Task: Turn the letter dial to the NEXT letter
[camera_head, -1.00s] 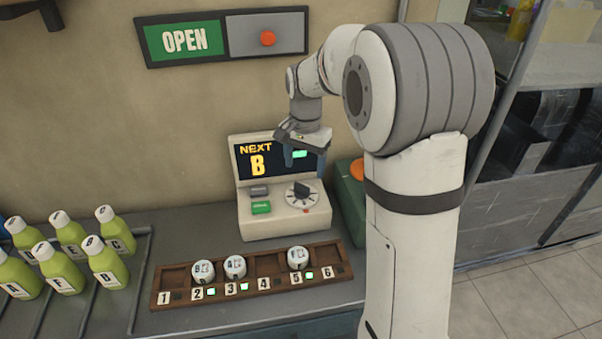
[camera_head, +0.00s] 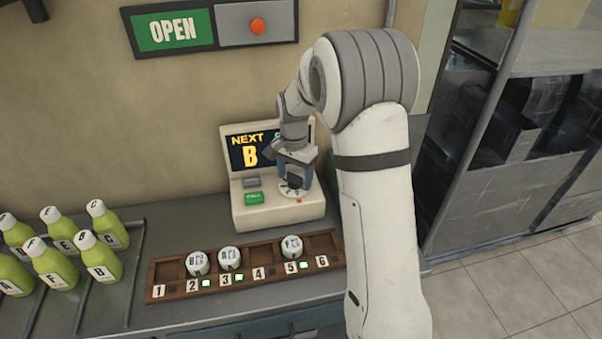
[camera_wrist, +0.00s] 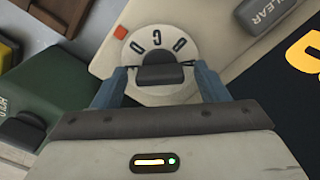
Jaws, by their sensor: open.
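The cream console (camera_head: 246,207) stands against the wall, and its dark screen reads NEXT B (camera_head: 249,152) in yellow. The letter dial (camera_head: 291,192) is a pale disc on the console's right side, partly hidden by my gripper in the head view. In the wrist view the dial (camera_wrist: 133,52) shows several dark letters, C and D among them, around its edge, and a dark knob (camera_wrist: 162,75) at its middle. My gripper (camera_wrist: 160,80) is open, with one blue finger on each side of the knob. I cannot tell whether the fingers touch it.
A grey button and a green button (camera_head: 254,197) sit left of the dial. A numbered wooden rack (camera_head: 262,272) with several white-capped pieces lies in front. Green bottles (camera_head: 100,262) stand at the left. A dark green box (camera_wrist: 50,110) is beside the console.

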